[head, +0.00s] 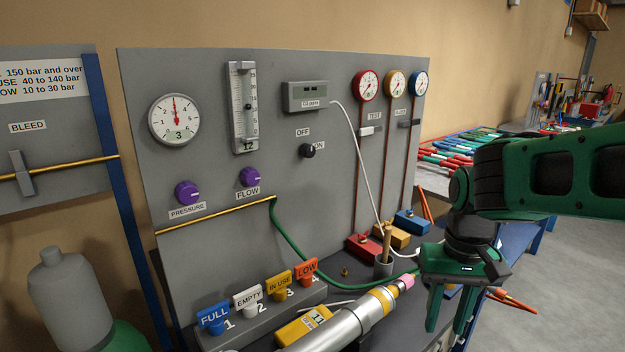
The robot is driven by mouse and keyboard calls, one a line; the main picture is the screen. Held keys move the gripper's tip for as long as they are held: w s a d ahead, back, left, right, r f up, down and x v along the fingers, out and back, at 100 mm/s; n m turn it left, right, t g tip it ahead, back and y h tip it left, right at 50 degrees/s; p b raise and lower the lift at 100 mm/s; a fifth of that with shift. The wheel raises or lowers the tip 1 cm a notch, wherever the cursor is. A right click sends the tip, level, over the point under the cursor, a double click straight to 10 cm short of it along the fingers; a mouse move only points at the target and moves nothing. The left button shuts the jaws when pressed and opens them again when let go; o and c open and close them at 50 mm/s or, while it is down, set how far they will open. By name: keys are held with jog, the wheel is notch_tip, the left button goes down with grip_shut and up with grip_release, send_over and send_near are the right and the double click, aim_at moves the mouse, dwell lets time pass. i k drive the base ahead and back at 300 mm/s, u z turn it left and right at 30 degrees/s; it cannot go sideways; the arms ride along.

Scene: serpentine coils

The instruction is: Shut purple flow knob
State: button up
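The purple flow knob (250,177) sits on the upright grey panel (290,190), above a label reading FLOW and below the flow tube meter (243,107). A second purple knob, the pressure knob (187,193), is to its left above a PRESSURE label. My gripper (448,325) is at the lower right, pointing down, well apart from the flow knob. Its two green fingers are spread with a gap between them, and I see nothing held. The small float in the meter sits around mid-height.
A silver cylinder (340,325) and a block with FULL, EMPTY, IN USE and LOW tags (265,310) lie in front of the panel. A green hose (290,238) runs from the brass pipe. A black ON/OFF knob (307,151) is right of the flow knob.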

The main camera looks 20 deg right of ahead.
aim_at(250, 177)
jog(key=u, duration=0.9)
jog(key=k, duration=1.65)
jog(key=z, duration=0.45)
jog(key=i, duration=1)
jog(key=u, duration=0.05)
